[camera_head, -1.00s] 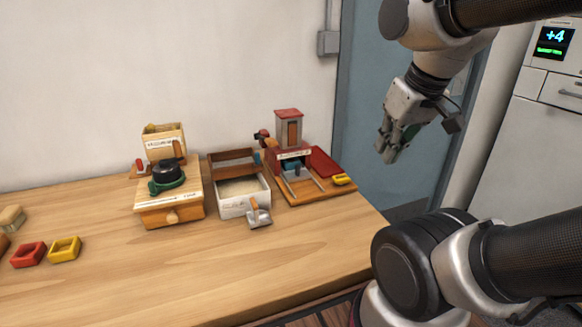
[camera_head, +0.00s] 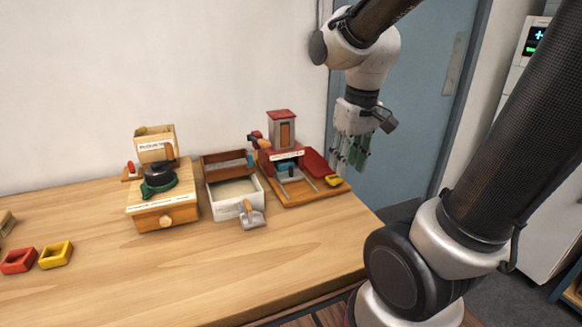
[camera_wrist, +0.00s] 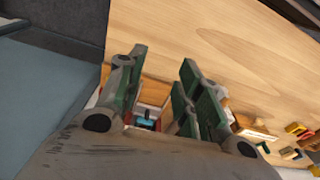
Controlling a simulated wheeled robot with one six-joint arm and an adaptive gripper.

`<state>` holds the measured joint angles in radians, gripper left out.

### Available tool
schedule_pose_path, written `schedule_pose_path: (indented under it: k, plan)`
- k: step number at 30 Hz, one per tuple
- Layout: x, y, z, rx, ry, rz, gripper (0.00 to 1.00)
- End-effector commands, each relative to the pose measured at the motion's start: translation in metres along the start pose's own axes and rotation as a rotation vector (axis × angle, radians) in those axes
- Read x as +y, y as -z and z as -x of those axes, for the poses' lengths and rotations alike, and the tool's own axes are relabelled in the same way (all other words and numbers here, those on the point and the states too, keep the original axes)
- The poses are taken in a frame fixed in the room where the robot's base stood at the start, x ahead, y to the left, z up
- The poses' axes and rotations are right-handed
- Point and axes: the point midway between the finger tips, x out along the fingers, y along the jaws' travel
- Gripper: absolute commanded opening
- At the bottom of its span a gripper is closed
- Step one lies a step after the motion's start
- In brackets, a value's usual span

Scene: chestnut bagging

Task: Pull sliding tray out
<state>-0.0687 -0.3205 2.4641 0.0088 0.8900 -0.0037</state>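The red press-like station (camera_head: 284,138) stands on a wooden base (camera_head: 300,197) near the table's right end. A blue part (camera_head: 286,166) sits low in it, between two rails that run toward the front. I cannot tell for certain which piece is the sliding tray; the railed section is one candidate. My gripper (camera_head: 350,160) is open and empty, raised to the right of the station and pointing down. In the wrist view my gripper's green-padded fingers (camera_wrist: 157,95) stand apart, with the blue part (camera_wrist: 146,117) seen between them. The fingers partly hide the station there.
A red panel (camera_head: 318,164) and a yellow piece (camera_head: 333,180) lie on the base's right side. A white-fronted box (camera_head: 229,208) with a scoop (camera_head: 252,218) and a wooden drawer unit (camera_head: 164,213) stand to the left. The front of the table (camera_head: 230,275) is clear.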

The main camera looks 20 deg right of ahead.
Motion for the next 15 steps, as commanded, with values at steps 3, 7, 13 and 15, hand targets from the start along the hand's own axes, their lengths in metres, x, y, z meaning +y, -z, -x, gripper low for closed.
schedule_pose_path:
  k: [3, 7, 13, 15]
  plan:
    - [-0.008, 0.047, -0.037, -0.024, 0.006, 0.029, 0.35]
    - [-0.017, 0.099, -0.073, 0.017, 0.011, 0.054, 0.35]
    - [-0.022, 0.179, -0.081, 0.226, 0.013, 0.077, 0.35]
    - [-0.022, 0.190, -0.078, 0.268, 0.012, 0.082, 0.35]
